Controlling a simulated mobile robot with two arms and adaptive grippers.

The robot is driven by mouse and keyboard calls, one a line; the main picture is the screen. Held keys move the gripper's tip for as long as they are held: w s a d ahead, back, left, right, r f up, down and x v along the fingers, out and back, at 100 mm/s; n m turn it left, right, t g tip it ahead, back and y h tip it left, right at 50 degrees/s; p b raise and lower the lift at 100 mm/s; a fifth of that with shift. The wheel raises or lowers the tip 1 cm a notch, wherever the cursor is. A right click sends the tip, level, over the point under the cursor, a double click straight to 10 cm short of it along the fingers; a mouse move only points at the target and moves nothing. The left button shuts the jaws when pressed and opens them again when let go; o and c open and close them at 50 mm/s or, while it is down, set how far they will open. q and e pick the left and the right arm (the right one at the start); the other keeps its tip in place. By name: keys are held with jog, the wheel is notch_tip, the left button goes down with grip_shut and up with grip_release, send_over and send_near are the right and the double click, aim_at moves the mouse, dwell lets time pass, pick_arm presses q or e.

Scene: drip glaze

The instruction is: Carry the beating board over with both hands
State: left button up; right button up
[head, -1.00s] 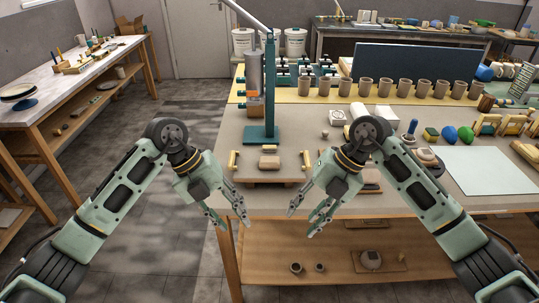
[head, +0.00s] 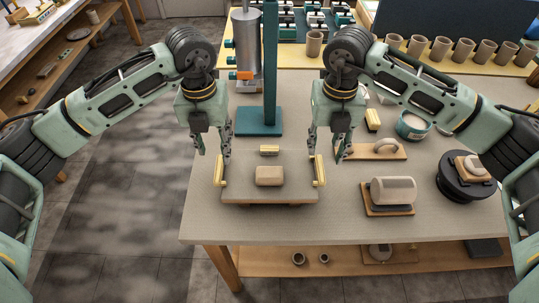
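The beating board (head: 240,190) lies on the near left part of the worktable, with an upright yellow handle at each end. A beige clay block (head: 269,176) sits on it, with a small yellow and pale piece (head: 269,150) behind. My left gripper (head: 213,152) points down with fingers apart, above and slightly behind the left handle (head: 220,170). My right gripper (head: 326,150) also points down with fingers apart, above and slightly behind the right handle (head: 319,172). Both look empty. Whether a fingertip touches a handle, I cannot tell.
A teal press stand (head: 259,121) is close behind the board. To the right are a wooden float (head: 376,150), a clay cylinder on a small board (head: 391,194) and a dark turntable (head: 467,179). Cups (head: 440,48) line the back. Bare table (head: 345,222) shows at the front right.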

aim_at(219, 167)
pick_arm(q)
jog(key=shift+s, duration=0.3)
pick_arm(e)
jog(key=shift+s+r, duration=0.1)
jog(key=shift+s, duration=0.15)
